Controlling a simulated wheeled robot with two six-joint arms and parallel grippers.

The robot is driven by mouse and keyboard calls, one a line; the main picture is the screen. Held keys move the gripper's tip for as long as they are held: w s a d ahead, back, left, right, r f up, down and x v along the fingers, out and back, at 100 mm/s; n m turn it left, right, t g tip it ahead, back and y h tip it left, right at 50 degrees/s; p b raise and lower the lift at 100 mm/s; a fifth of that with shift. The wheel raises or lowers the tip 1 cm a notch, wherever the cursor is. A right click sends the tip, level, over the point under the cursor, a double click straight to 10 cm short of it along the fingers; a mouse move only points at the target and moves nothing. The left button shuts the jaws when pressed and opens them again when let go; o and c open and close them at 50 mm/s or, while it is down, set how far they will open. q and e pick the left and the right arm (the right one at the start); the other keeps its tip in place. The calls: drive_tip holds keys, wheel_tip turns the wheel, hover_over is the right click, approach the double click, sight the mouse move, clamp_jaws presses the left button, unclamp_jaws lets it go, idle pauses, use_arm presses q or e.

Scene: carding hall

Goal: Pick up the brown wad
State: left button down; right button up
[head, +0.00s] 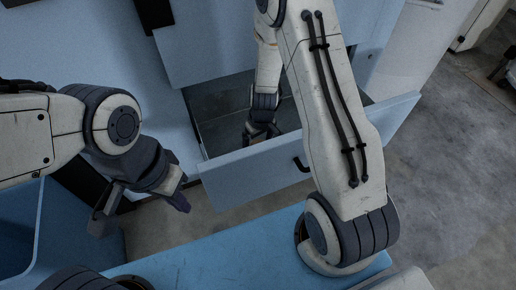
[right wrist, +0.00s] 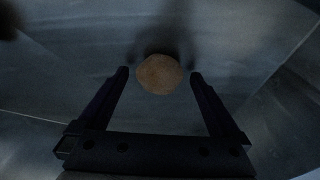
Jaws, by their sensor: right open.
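The brown wad (right wrist: 159,74) is a small, roundish lump on the dim grey floor of an open drawer (head: 262,171). It shows in the right wrist view, between and just beyond the fingertips of my right gripper (head: 262,134). The right gripper is open and reaches down into the drawer, with a gap on each side of the wad. In the head view the wad cannot be made out. My left gripper (head: 142,212) is open and empty, outside the drawer to its left.
The drawer's walls surround my right gripper, and its front has a dark handle (head: 301,164). The blue-white machine body (head: 100,45) rises behind and to the left. Bare concrete floor (head: 450,150) lies free on the right.

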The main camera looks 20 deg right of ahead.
drive_tip(key=shift+r, duration=0.1)
drive_tip(key=c, duration=1.4)
drive_tip(key=shift+r, duration=0.1)
drive_tip(key=shift+c, duration=0.2)
